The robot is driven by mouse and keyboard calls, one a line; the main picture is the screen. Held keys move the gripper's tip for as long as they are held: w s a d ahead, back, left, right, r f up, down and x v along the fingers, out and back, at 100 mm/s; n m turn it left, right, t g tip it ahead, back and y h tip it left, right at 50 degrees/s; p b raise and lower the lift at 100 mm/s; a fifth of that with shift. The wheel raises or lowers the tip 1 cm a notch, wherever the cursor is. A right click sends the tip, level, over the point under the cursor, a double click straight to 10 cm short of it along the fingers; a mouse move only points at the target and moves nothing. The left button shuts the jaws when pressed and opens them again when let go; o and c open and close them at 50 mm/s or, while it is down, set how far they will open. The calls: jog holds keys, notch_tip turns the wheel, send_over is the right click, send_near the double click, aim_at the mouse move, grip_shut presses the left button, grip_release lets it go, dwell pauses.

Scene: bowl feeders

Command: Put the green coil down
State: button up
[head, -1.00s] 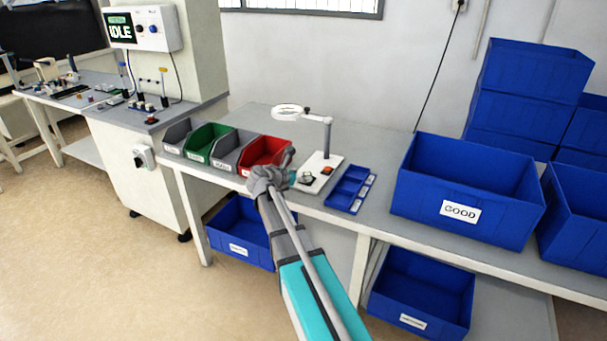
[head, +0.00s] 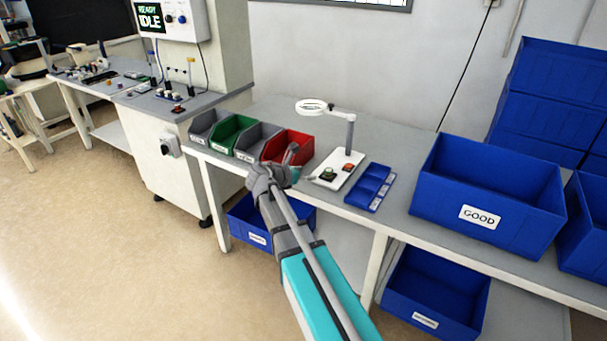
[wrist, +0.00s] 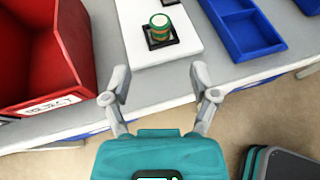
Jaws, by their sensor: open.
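In the head view my gripper (head: 299,162) is at the bench's front edge, left of the white board.
The red bin (head: 289,146) is close to the left of my gripper, with grey and green bins beyond. A blue divided tray (head: 370,187) lies right of the board. A magnifier lamp (head: 349,134) stands on the board. The GOOD crate (head: 485,190) is further right.

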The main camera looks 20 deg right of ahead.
dwell(0.3)
jog(key=s+a+f+m+g+y, duration=0.1)
jog(key=s+a+f+m+y, duration=0.2)
jog(key=s+m, duration=0.4)
jog(key=s+a+f+m+g+y, duration=0.2)
jog(key=s+a+f+m+y, duration=0.2)
jog(key=s+a+m+y, duration=0.1)
jog(key=s+a+f+m+g+y, duration=0.2)
jog(key=s+a+f+m+y, duration=0.2)
jog(key=s+m, duration=0.5)
jog(key=shift+s+a+f+m, duration=0.2)
jog(key=shift+a+f+m, duration=0.05)
jog(key=shift+a+m, duration=0.55)
notch_tip(320, 180, up, 20)
jog(key=p, duration=2)
